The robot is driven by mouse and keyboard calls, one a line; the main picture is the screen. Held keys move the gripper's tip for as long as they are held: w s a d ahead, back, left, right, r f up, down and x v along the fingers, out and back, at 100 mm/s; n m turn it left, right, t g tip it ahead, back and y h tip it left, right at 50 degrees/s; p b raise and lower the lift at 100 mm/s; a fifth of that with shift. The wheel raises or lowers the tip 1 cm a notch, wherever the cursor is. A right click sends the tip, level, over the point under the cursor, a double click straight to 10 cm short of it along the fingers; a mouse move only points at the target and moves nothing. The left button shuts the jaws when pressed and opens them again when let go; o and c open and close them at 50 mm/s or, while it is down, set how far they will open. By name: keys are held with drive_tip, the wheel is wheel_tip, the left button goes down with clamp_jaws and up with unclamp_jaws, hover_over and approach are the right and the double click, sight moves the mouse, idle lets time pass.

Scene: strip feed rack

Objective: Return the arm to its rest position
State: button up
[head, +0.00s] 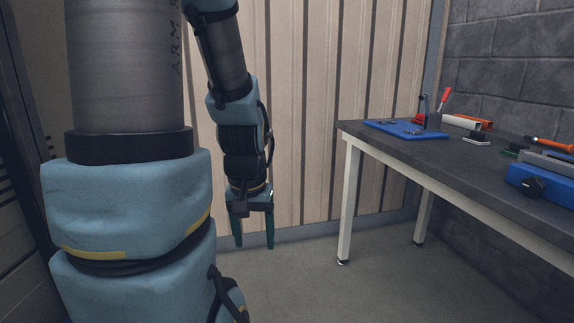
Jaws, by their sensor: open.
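My arm hangs down on the left side of the head view, its links blue and dark grey. My gripper (253,243) points down at the end of it, with its two dark green fingers apart and nothing between them. It hangs in free air in front of the ribbed beige wall, left of the workbench and touching nothing.
A workbench (385,152) with a dark top and white legs stands at the right. On it are a blue mat (405,130), a red-handled tool (444,98), a blue device with a black knob (545,184) and other items. The floor (380,285) between gripper and bench is clear.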

wheel_tip(320, 180, up, 14)
drive_tip(key=p, duration=1.3)
drive_tip(key=shift+r, duration=0.25)
idle(1.7)
